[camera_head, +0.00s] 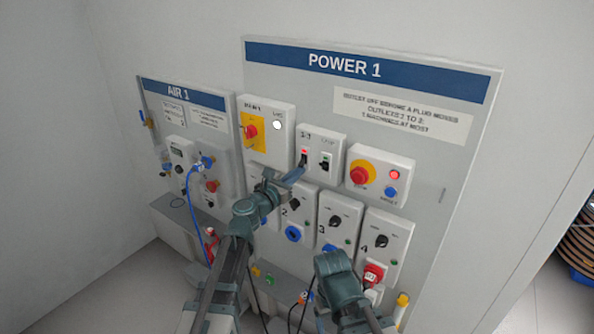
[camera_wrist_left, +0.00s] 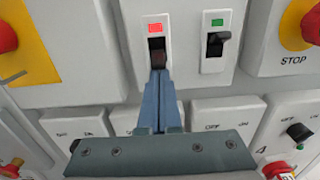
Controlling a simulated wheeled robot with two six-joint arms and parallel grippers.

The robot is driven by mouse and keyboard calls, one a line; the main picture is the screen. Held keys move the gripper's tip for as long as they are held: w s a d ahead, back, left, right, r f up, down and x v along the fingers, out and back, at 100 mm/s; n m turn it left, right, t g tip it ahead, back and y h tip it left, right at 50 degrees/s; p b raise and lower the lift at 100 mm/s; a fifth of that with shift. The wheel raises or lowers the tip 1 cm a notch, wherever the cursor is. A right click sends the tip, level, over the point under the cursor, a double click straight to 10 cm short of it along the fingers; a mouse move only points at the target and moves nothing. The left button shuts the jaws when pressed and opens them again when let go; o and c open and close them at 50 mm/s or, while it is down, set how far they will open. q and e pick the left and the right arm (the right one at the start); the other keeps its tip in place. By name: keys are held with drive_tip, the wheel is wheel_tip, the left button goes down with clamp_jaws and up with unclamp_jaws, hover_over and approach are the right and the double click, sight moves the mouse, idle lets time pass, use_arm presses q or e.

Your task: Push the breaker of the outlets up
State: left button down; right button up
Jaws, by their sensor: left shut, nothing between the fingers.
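The breaker box (camera_head: 338,146) is a white unit on the POWER 1 panel with two breakers side by side; its small labels are too blurred to read. The left breaker (camera_head: 304,155) shows a red flag, and its dark lever (camera_wrist_left: 157,60) sits low in its slot. The right breaker (camera_head: 326,162) shows a green flag, with its black lever (camera_wrist_left: 222,44) higher up. My left gripper (camera_wrist_left: 158,76) is shut and empty, its fingertips right at the left lever's lower end; contact is unclear. My right gripper's wrist (camera_head: 336,268) is in the head view, fingers hidden.
A box with a red button on yellow (camera_head: 361,174) stands right of the breakers, and a red rotary switch (camera_head: 250,131) stands left. Several outlet modules (camera_head: 340,222) with black knobs lie below. The AIR 1 panel (camera_head: 150,98) with a blue hose is at left.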

sight(301, 162)
use_arm(q)
drive_tip(key=shift+s+a+r+g+y+p, duration=0.15)
drive_tip(key=shift+r+g+y+p, duration=0.55)
drive_tip(key=shift+p, duration=1.95)
drive_tip(key=shift+s+a+r+g+y+p, duration=0.1)
drive_tip(key=shift+r+g+y+p, duration=0.2)
drive_tip(key=shift+r+g+p, duration=1.5)
wheel_tip(301, 162, down, 2)
drive_tip(key=shift+s+f+t+p, duration=0.1)
drive_tip(key=shift+t+p, duration=0.5)
drive_tip(key=shift+p, duration=0.35)
drive_tip(key=shift+r+p, duration=0.3)
drive_tip(key=shift+r, duration=0.15)
